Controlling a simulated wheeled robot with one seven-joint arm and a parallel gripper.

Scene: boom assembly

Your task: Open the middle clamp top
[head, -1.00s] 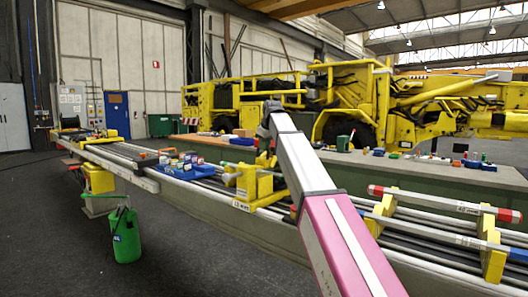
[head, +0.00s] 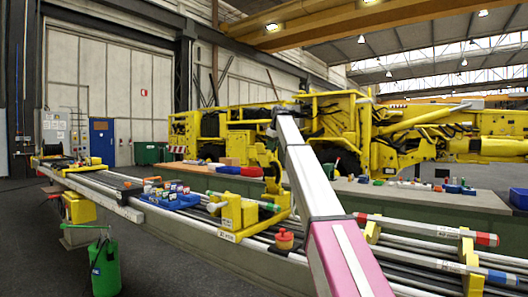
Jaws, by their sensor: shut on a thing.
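The yellow middle clamp (head: 232,215) stands across the long boom tubes left of my arm, with a white label on its front base. A curved yellow piece that looks like its clamp top (head: 268,160) stands raised at the clamp's right end. My gripper (head: 274,178) is at this piece, small and partly hidden by my arm and the yellow parts. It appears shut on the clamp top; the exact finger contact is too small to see.
A red round knob-like thing (head: 285,239) sits right of the clamp. A blue tray (head: 172,198) of small items lies to the left. Yellow supports (head: 467,255) hold tubes at right. A green can (head: 104,266) hangs at front left. A green-sided bench (head: 420,205) stands behind.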

